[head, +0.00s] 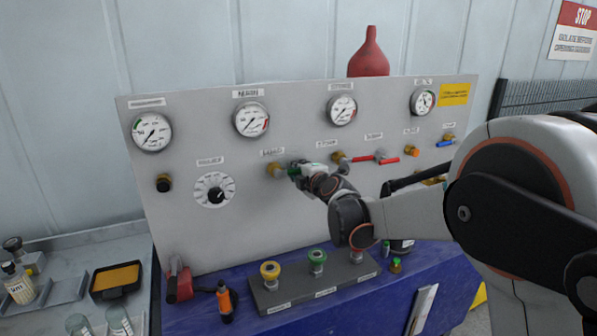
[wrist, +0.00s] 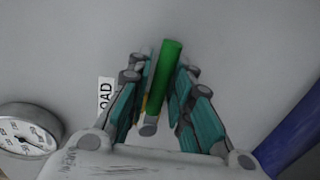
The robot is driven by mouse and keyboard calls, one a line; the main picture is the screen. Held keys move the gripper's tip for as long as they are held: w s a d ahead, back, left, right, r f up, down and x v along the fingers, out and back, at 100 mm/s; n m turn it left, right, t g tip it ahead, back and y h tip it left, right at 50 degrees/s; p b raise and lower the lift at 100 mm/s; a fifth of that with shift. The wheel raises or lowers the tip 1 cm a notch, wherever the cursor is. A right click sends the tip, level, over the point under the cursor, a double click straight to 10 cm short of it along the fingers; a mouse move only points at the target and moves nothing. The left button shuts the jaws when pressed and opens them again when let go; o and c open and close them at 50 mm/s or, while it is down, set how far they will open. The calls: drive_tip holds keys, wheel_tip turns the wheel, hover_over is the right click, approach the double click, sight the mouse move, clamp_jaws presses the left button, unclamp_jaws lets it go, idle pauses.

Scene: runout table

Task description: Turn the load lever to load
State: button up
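The load lever has a green handle, seen in the wrist view (wrist: 167,68) between my two fingers. In the head view a small part of the green handle (head: 293,171) shows at my gripper (head: 303,172), beside a brass valve body (head: 275,169) on the grey panel. My gripper (wrist: 165,85) has its teal pads close against both sides of the handle and appears shut on it. A label ending in "OAD" (wrist: 106,93) is left of the fingers in the wrist view. The fingertips are partly hidden in the head view.
The grey panel (head: 240,225) carries several gauges, a dial (head: 215,190), a red-handled valve (head: 376,158) and a blue-handled valve (head: 445,143).

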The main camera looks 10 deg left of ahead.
idle(0.3)
drive_tip(key=v, duration=1.2)
